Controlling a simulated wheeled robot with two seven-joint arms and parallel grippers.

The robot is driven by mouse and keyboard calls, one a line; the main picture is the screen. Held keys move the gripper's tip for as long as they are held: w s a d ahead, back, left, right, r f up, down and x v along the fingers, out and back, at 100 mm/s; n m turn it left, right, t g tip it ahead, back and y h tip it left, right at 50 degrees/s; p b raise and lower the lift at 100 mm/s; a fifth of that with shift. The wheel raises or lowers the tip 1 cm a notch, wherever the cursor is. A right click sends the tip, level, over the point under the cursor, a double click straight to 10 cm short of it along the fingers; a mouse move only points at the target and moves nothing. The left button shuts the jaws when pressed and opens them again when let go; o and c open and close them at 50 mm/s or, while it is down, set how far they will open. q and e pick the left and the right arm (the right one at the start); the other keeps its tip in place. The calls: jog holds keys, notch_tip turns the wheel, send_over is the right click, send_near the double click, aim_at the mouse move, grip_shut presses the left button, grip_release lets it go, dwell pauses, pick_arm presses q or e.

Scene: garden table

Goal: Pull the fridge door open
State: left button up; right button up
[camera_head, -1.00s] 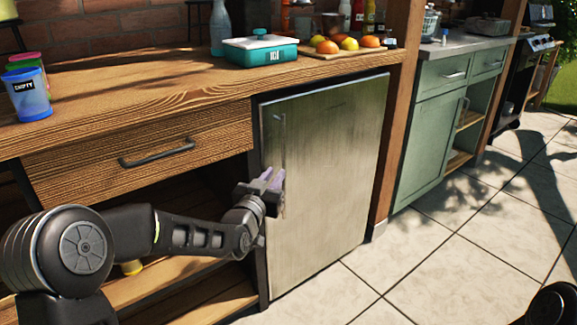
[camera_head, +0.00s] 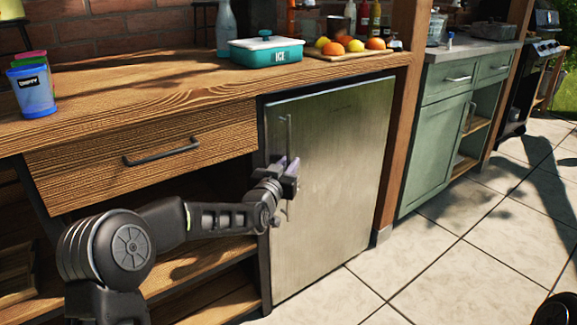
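The fridge door (camera_head: 335,185) is a brushed steel panel under the wooden counter, and it looks closed in its frame. Its thin vertical handle (camera_head: 289,135) runs along the left edge of the door. My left gripper (camera_head: 291,165) is at the handle, around its middle or lower part. Its purple-tinted fingers lie against the handle, but the wrist and the small size hide whether they are shut on it. My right gripper is out of view; only a dark round part shows at the bottom right corner.
A wooden drawer (camera_head: 150,150) with a dark handle is left of the fridge, above open shelves. A green cabinet (camera_head: 440,140) stands to the right past a wooden post. The tiled floor (camera_head: 430,270) before the fridge is clear.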

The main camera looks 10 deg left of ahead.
pick_arm(q)
grip_shut()
dwell(1.4)
